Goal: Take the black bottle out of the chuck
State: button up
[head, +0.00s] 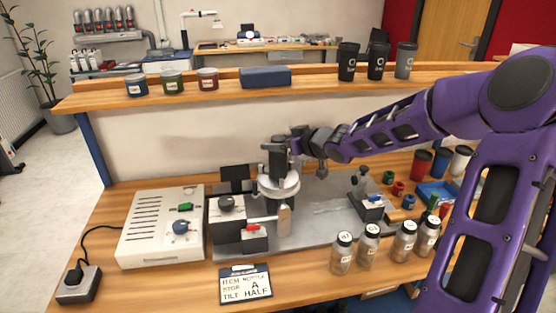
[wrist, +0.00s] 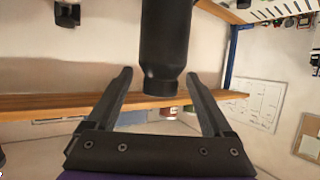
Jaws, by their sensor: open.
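The chuck (head: 279,190), a pale round disc on the marking machine, stands at the middle of the bench in the head view. A dark upright shape above it looks like the black bottle (head: 278,163), partly confused with my gripper (head: 285,145). In the wrist view the black bottle (wrist: 166,40) comes in from the top edge, its narrower end pointing toward my palm. My gripper (wrist: 158,76) is open, with one finger on each side of that narrower end. Gaps show between the fingers and the bottle. The chuck's hold on the bottle is hidden.
A white control box (head: 163,228) stands left of the machine, with a sign (head: 246,284) in front. Several clear jars (head: 370,244) stand front right. A small fixture (head: 368,195) is on the grey plate. A raised shelf (head: 325,78) holds jars and black tumblers behind.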

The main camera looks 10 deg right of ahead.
jog(key=x, duration=0.2)
jog(key=shift+w+a+f+b, duration=0.2)
jog(key=shift+f+b, duration=0.1)
jog(key=shift+f, duration=0.05)
jog(key=shift+w+a+f, duration=0.1)
jog(key=shift+w+a, duration=0.1)
jog(key=shift+w, duration=0.25)
grip_shut()
